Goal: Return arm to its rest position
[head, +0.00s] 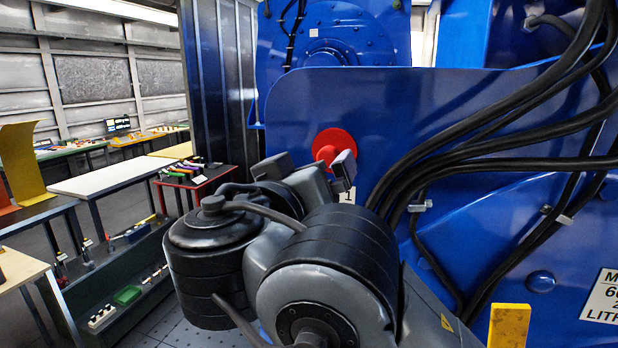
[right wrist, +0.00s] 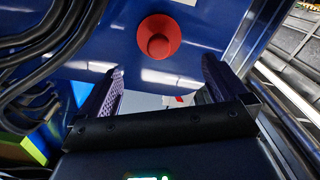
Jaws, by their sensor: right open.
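My right arm reaches up from the bottom middle of the head view. Its gripper (head: 310,168) is open, with its two fingers apart, in front of the blue machine panel (head: 450,105). A red round knob-like part (head: 334,142) is on the panel just beyond the fingers. In the right wrist view the open gripper (right wrist: 160,84) has nothing between its fingers. The red part (right wrist: 160,38) shows ahead of the fingertips, apart from them. My left gripper is not in view.
Thick black cables (head: 500,120) run across the panel to the right of the gripper. A yellow block (head: 509,325) is at the lower right. Tables with tools, including a white-topped one (head: 110,178) and a red-framed one (head: 196,178), stand at the left.

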